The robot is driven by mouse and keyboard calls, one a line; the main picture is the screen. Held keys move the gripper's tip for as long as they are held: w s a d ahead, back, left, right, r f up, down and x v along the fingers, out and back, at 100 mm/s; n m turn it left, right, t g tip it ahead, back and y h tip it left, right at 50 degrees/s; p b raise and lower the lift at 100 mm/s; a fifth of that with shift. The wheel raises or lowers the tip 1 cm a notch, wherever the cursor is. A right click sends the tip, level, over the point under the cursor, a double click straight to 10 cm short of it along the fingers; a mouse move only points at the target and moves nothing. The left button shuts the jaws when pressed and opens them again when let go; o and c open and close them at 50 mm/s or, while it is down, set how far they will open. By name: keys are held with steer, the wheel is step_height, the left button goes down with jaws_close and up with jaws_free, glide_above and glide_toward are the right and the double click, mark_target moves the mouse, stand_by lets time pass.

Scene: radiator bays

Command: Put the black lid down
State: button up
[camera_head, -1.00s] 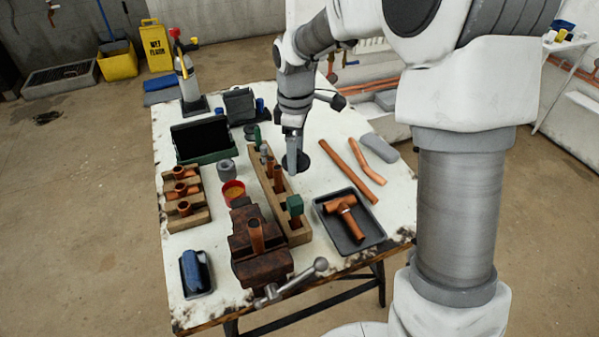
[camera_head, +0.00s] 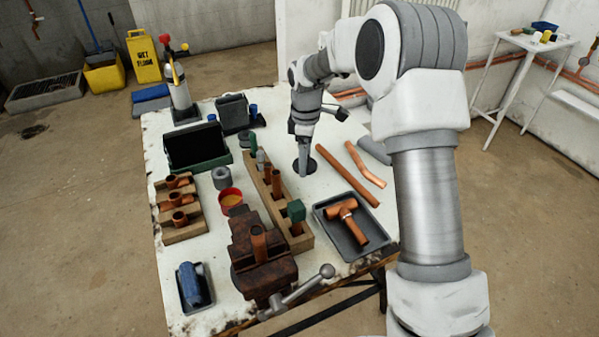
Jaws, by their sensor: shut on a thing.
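The black lid (camera_head: 311,166) is a small dark disc at the lower end of my gripper (camera_head: 304,170), right of the wooden pipe rack (camera_head: 293,238) on the white workbench (camera_head: 212,293). My gripper points down and is shut on the lid. The fingers partly hide the lid. It is at or very close to the bench top; I cannot tell whether it touches.
Copper pipes (camera_head: 347,174) lie just right of the lid. A black tray (camera_head: 371,241) with a copper tee (camera_head: 345,215) is in front. A red-rimmed tin (camera_head: 230,196) and a rusty vise (camera_head: 262,277) stand left of the rack. Bare bench surrounds the lid.

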mark_target(299, 180)
steer(key=shift+w+a+f, duration=0.2)
steer(key=shift+a+f, duration=0.3)
steer(key=shift+a, duration=0.2)
steer(key=shift+f+b, duration=0.4)
steer(key=shift+f, duration=1.55)
steer(key=shift+f, duration=0.15)
steer(key=o, duration=1.1)
